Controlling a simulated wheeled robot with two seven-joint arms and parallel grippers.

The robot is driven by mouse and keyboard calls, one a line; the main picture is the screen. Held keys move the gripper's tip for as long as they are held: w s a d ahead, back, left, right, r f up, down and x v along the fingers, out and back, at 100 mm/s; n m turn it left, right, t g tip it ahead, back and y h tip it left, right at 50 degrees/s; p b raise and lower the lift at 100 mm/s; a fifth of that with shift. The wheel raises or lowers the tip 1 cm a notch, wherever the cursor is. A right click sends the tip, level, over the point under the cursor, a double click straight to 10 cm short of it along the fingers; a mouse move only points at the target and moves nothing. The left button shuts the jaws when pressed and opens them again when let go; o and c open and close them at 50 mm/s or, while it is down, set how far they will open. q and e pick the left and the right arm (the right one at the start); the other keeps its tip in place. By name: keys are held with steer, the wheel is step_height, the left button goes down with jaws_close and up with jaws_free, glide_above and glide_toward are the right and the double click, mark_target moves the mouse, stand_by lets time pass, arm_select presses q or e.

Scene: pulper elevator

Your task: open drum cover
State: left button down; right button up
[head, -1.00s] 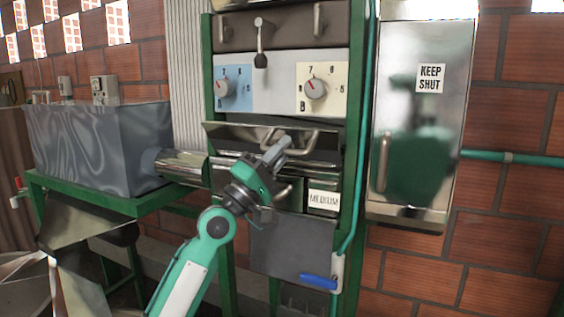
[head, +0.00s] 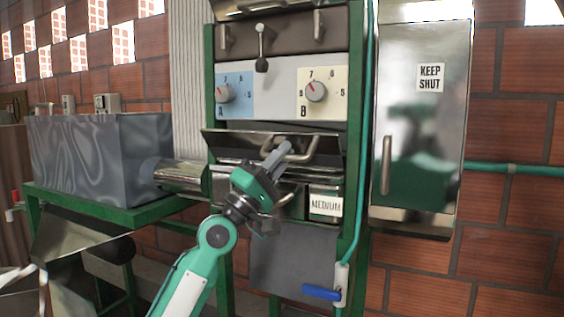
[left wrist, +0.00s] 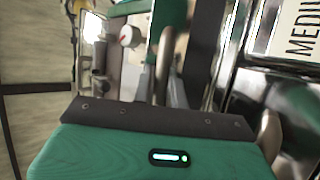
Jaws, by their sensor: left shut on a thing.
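The drum cover, a shiny metal flap (head: 222,142), spans the green-framed machine below the dial panel. It is tilted, its upper edge leaning out toward me. A bent metal bar handle (head: 312,146) is on its face. My left gripper (head: 281,152) is shut on the left part of this handle, its grey fingers angled up and right. In the left wrist view the fingers (left wrist: 168,92) close around the handle bar (left wrist: 165,58), partly hidden by the gripper body. My right gripper is not in view.
Dials A (head: 222,92) and B (head: 316,91) sit above the cover. A MEDIUM label (head: 326,206) is below right. A KEEP SHUT cabinet (head: 425,130) stands at right, a grey tank (head: 95,155) at left. A blue-handled valve (head: 321,292) is low down.

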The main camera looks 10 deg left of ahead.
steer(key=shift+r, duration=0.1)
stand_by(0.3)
arm_select(q)
steer(key=c, duration=1.7)
jaws_free()
steer(key=shift+a+f, duration=0.15)
steer(key=shift+f, duration=0.05)
steer(key=b+v, duration=0.4)
steer(key=v, duration=0.9)
steer(key=shift+s+a, duration=0.2)
steer(key=shift+s, duration=0.05)
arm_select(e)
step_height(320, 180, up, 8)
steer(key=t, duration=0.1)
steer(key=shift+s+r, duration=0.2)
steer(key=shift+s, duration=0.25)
